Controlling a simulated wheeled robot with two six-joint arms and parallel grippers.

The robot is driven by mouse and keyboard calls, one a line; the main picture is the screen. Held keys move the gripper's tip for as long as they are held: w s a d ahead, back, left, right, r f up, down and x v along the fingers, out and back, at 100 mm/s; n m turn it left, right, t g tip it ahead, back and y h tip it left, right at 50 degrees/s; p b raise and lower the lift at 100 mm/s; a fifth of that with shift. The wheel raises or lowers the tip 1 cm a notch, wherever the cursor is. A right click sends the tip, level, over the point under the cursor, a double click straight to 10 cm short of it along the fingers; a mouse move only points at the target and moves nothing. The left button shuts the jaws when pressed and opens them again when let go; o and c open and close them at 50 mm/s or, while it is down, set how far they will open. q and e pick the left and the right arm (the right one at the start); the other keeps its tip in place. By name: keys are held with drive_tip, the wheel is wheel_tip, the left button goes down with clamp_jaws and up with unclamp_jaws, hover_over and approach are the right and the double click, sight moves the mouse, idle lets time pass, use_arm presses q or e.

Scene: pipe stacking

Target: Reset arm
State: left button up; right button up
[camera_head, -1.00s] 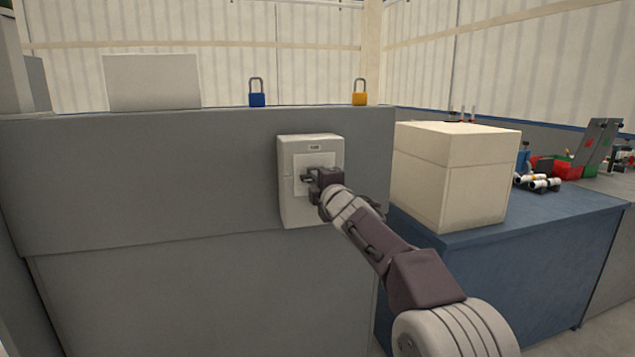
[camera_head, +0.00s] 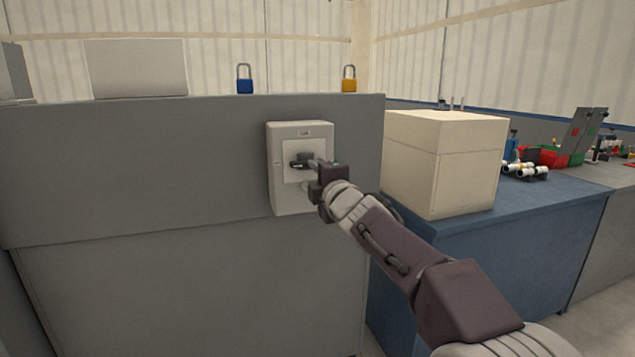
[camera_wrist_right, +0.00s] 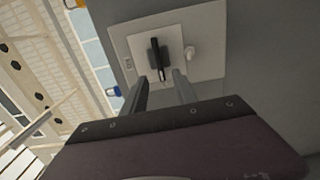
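A pale switch box (camera_head: 285,195) is mounted on the grey panel, with a dark rotary handle (camera_head: 299,160) on its front plate. My right gripper (camera_head: 315,164) is in front of the box, its fingertips close to the handle. In the right wrist view, the gripper (camera_wrist_right: 160,78) has its two fingers apart, with a clear gap between them. The dark handle (camera_wrist_right: 155,50) shows just beyond the fingertips. I cannot tell whether a finger touches the handle. My left gripper is out of view.
A cream carton (camera_head: 440,165) stands on a blue bench (camera_head: 500,260) right of the panel, near my right forearm. A blue padlock (camera_head: 245,86) and a yellow padlock (camera_head: 349,84) stand on the panel's top edge. White pipe pieces (camera_head: 525,170) lie farther back on the bench.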

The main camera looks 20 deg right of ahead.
drive_tip(key=shift+s, duration=0.8)
drive_tip(key=s+f+m+g, duration=0.3)
drive_tip(key=f+g, duration=0.1)
drive_tip(key=f, duration=0.9)
drive_tip(key=s+f+m+g, duration=0.3)
drive_tip(key=f, duration=1.1)
drive_tip(key=s+a+f+m+g, duration=0.1)
drive_tip(key=s+f+m+g, duration=0.4)
drive_tip(key=s+f+m, duration=0.5)
drive_tip(key=s+a+f+m+g, duration=0.1)
drive_tip(key=s+f+m+g, duration=0.2)
drive_tip(key=s+f+g, duration=0.75)
drive_tip(key=s+r+t+p, duration=0.3)
drive_tip(key=r+t+p, duration=0.2)
drive_tip(key=r+p, duration=2.7)
wheel_tip(320, 180, up, 4)
drive_tip(key=shift+s+d+f+t, duration=0.15)
drive_tip(key=shift+d+f+t, duration=0.1)
drive_tip(key=shift+t, duration=0.1)
